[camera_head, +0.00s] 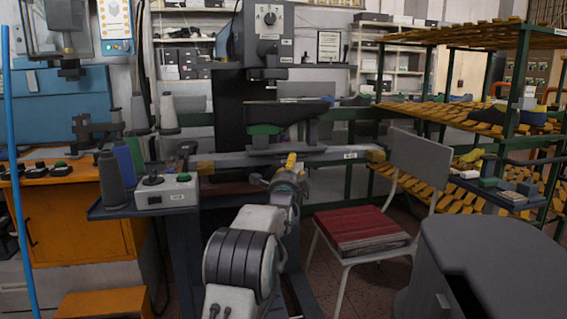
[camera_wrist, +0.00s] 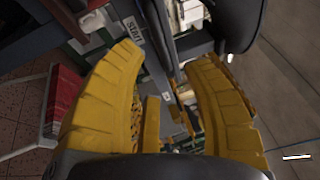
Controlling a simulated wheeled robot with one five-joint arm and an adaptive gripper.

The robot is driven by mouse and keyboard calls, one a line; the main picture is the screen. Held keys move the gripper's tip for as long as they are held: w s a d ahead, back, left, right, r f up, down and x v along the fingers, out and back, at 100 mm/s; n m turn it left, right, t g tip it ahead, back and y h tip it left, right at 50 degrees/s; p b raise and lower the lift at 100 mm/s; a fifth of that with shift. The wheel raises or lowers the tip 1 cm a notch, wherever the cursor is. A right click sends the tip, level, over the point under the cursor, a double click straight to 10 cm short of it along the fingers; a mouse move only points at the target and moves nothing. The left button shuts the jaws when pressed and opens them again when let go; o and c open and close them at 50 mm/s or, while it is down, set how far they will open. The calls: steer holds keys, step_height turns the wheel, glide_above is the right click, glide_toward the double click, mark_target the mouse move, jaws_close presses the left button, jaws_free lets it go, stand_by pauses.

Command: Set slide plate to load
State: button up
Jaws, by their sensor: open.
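The machine has a long grey rail (camera_head: 225,158) running left to right. A dark carriage with a green part (camera_head: 265,130), which may be the slide plate, sits over the rail near its middle, under a long black top (camera_head: 285,115). My gripper (camera_head: 290,163) is in front of the rail, just below the carriage. In the wrist view my gripper (camera_wrist: 165,60) has its yellow fingers apart, with nothing clearly held. A label reading START (camera_wrist: 132,30) shows beyond the left finger.
A control box (camera_head: 165,191) stands on a dark side table at the left, beside thread cones (camera_head: 112,180). A chair with a red seat (camera_head: 358,232) stands close at the right. A rack of yellow lasts (camera_head: 440,110) is behind it. A grey rounded object (camera_head: 490,255) fills the lower right.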

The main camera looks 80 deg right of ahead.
mark_target(287, 151)
steer(key=shift+d+r+p, duration=0.2)
steer(key=shift+d+p, duration=0.05)
steer(key=shift+d, duration=0.9)
steer(key=shift+d+r+p, duration=0.15)
steer(key=shift+d+p, duration=0.1)
steer(key=shift+d, duration=0.85)
steer(key=shift+d+r+p, duration=0.2)
steer(key=shift+d+p, duration=0.05)
steer(key=shift+d, duration=0.9)
jaws_close()
